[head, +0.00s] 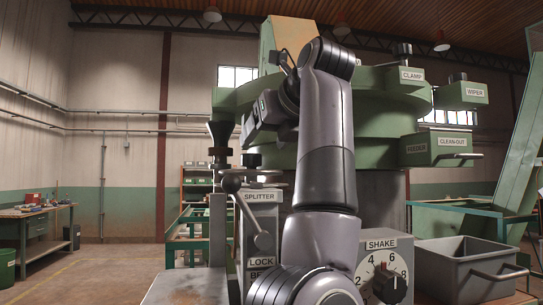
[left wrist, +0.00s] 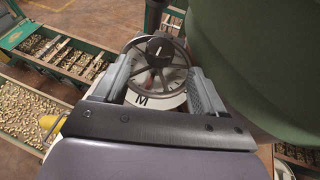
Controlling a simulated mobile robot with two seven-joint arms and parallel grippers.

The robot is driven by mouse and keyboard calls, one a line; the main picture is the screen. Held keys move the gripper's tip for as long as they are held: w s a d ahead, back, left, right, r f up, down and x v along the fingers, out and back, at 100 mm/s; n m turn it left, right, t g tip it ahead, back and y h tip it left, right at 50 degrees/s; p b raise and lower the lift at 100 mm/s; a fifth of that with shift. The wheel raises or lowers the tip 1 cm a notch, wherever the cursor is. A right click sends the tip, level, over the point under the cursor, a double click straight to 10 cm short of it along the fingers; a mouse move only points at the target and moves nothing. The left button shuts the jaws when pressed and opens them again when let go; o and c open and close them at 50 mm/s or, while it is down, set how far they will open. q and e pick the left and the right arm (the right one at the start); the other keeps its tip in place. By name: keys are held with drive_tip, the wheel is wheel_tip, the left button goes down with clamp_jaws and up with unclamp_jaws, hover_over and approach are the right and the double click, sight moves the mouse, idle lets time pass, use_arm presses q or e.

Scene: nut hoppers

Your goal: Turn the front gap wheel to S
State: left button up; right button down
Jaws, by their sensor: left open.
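The gap wheel (left wrist: 152,82) is a dark spoked wheel in the left wrist view, with a black knob (left wrist: 160,48) at its far rim. It sits over a pale round plate where the letter M (left wrist: 141,101) shows near my side; no S is readable. My left gripper (left wrist: 164,68) is open, with one finger on each side of the wheel. I cannot tell whether the fingers touch it. My right gripper is not in view.
The green round machine (head: 380,125) stands close behind my arm. A SPLITTER lever post (head: 262,215), a SHAKE dial (head: 382,270) and a grey bin (head: 465,262) stand in front. Trays of nuts (left wrist: 30,110) lie below left in the wrist view. A workbench (head: 35,225) stands far left.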

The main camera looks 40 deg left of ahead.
sight(251, 165)
use_arm(q)
drive_tip(key=shift+w, duration=0.15)
drive_tip(key=shift+w+a+f, duration=0.15)
drive_tip(key=shift+a, duration=0.2)
drive_tip(key=x, duration=0.6)
drive_tip(key=shift+a+p, duration=0.1)
drive_tip(key=shift+p, duration=0.3)
drive_tip(key=c, duration=1.1)
drive_tip(key=shift+o, duration=0.2)
drive_tip(key=shift+f, duration=0.1)
